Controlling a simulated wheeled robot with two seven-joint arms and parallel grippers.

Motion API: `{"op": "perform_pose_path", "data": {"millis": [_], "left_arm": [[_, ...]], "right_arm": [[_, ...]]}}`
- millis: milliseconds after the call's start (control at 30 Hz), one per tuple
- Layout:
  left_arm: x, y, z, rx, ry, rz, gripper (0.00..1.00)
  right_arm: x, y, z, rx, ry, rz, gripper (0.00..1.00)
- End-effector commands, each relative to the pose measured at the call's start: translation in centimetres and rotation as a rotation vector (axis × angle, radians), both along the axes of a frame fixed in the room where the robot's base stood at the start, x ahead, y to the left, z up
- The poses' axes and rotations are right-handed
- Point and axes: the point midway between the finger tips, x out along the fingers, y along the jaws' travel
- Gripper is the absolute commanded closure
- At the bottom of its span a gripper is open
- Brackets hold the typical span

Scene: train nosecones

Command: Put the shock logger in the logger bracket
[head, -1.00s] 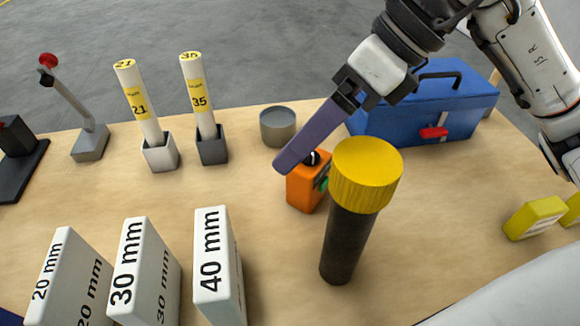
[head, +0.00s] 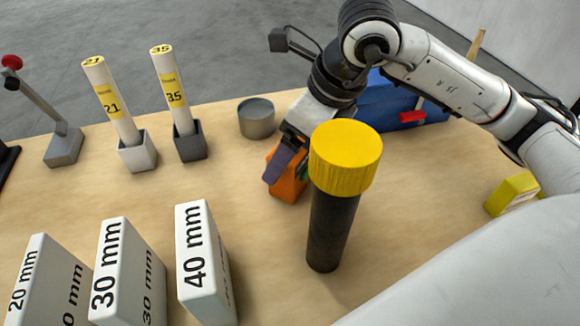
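An orange box (head: 288,188), likely the shock logger, stands on the table behind a dark cylinder with a yellow cap (head: 346,158), which hides its right side. A bit of green shows at its right edge. My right gripper (head: 284,160) points down at the orange box. One purple finger lies across the box's near face. The other finger is hidden, so I cannot tell whether the gripper is closed on it. I cannot make out the logger bracket. My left gripper is out of view.
White 20, 30 and 40 mm blocks (head: 205,265) stand at front left. Two numbered tubes in holders (head: 138,152), a grey round cup (head: 257,120) and a red-knobbed lever (head: 64,146) stand behind. A blue toolbox (head: 398,108) is at back, a yellow box (head: 511,193) at right.

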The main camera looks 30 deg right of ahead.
Motion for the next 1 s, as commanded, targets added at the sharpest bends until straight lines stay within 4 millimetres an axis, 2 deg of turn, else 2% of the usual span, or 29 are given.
{"op": "perform_pose_path", "data": {"millis": [100, 333, 667, 867, 1000], "left_arm": [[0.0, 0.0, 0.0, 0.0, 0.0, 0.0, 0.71], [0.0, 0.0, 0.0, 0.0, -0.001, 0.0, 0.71], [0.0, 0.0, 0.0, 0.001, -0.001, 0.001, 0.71], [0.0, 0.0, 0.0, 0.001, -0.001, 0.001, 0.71], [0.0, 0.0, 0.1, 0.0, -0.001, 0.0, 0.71]], "right_arm": [[0.2, 0.1, -0.8, -0.001, 0.001, 0.0, 0.2], [0.3, 0.2, -0.8, 0.0, -0.001, 0.0, 0.21], [0.3, 0.2, -0.7, 0.0, -0.002, 0.0, 0.76], [0.3, 0.2, -0.6, 0.001, -0.003, 0.0, 0.76], [0.4, 0.2, 1.0, 0.002, -0.007, 0.0, 0.76]]}}
